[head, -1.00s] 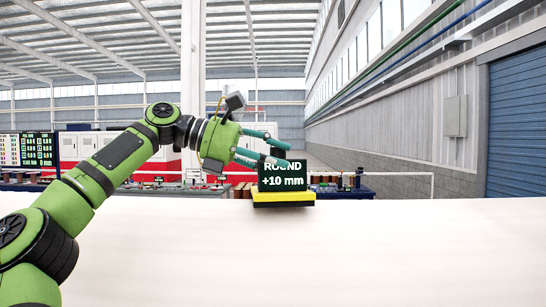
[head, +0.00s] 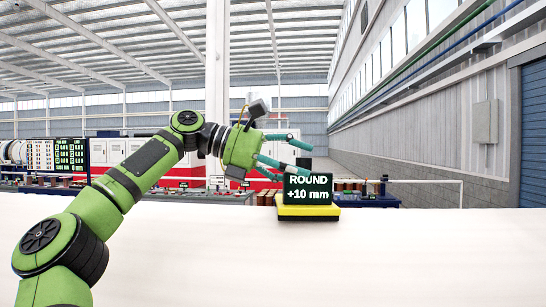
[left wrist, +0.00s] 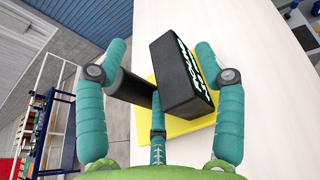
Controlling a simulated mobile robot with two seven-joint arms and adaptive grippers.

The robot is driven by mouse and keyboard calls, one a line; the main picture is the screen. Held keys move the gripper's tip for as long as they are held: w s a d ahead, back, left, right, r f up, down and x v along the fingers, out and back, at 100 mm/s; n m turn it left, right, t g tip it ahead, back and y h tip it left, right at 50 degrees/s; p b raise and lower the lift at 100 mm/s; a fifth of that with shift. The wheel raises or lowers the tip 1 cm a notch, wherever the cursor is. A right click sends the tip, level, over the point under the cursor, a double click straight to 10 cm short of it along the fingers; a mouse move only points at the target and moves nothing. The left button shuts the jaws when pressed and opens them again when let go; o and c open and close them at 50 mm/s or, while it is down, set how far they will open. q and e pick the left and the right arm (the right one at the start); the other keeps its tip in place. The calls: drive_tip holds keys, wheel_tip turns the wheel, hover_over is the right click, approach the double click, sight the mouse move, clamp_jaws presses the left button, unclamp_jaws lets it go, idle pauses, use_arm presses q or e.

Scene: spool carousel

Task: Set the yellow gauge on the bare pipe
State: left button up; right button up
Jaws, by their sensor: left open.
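The yellow gauge sits on the white surface. Its yellow base (head: 308,213) carries a black block (head: 308,191) reading "ROUND +10 mm", with a dark handle (head: 304,163) above. In the left wrist view the gauge's block (left wrist: 182,75), its dark handle (left wrist: 128,88) and its yellow base (left wrist: 198,124) show between and beyond the spread fingers. My left gripper (head: 302,154) is open, with teal fingers at the handle's level just left of it; contact cannot be told. The bare pipe does not show. My right gripper is not in view.
The white tabletop (head: 400,245) is clear in front of and to both sides of the gauge. Beyond it stand a dark blue bench (head: 372,200) with spools, a white rail and red-and-white cabinets. A blue shutter is at the far right.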

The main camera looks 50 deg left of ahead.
use_arm(q)
drive_tip(key=v, duration=1.1)
drive_tip(key=shift+r, duration=0.15)
drive_tip(key=shift+s+a, duration=0.1)
drive_tip(key=shift+s, duration=0.05)
